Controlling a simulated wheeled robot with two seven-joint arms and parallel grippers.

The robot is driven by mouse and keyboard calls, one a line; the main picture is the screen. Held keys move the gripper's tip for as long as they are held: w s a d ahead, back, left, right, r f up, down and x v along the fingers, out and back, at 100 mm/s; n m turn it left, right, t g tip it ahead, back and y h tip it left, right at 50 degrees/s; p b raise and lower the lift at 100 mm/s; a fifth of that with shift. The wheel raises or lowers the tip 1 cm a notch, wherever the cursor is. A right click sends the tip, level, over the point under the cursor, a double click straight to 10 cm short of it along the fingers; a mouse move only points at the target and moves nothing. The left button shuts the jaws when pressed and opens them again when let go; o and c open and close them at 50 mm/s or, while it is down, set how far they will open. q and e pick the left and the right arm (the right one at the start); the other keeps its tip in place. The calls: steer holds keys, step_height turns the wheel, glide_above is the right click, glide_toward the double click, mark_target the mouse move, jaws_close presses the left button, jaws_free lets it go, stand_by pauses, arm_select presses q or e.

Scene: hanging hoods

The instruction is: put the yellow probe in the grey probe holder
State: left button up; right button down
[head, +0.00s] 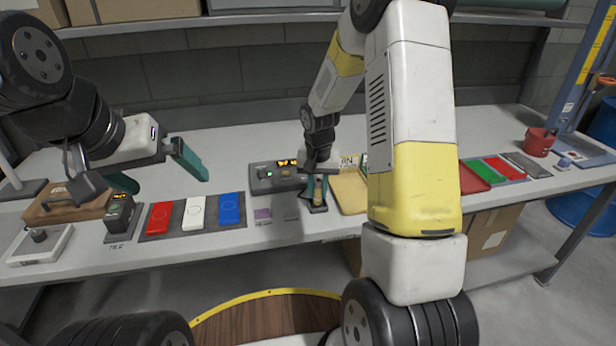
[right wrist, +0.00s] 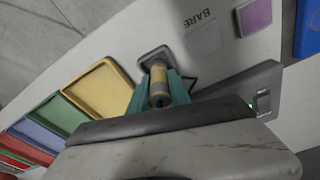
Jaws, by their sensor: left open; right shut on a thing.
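The yellow probe (head: 320,198) is between the teal fingers of my right gripper (head: 318,187), which is shut on it. In the right wrist view the probe (right wrist: 158,82) is a tan-yellow cylinder with a dark end towards the camera. The grey probe holder (head: 318,208) is a small dark-rimmed square base on the bench, right below the probe; it shows in the right wrist view (right wrist: 151,56) behind the probe's far end. I cannot tell whether the probe's tip is inside it. My left gripper (head: 157,170) is open and empty above the bench at left.
A grey instrument (head: 275,178) with a lit display stands behind the holder. A yellow tray (head: 350,192) lies close to its right. A purple square (head: 262,214) and red, white and blue pads (head: 196,213) lie to its left. My right arm hides part of the bench.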

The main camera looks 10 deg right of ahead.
steer(key=shift+f, duration=0.35)
steer(key=c, duration=1.1)
jaws_free()
steer(key=shift+c, duration=0.2)
steer(key=r, duration=0.5)
steer(key=s+r, duration=0.1)
steer(key=r, duration=0.1)
steer(key=shift+a+r, duration=0.15)
steer(key=shift+r, duration=0.2)
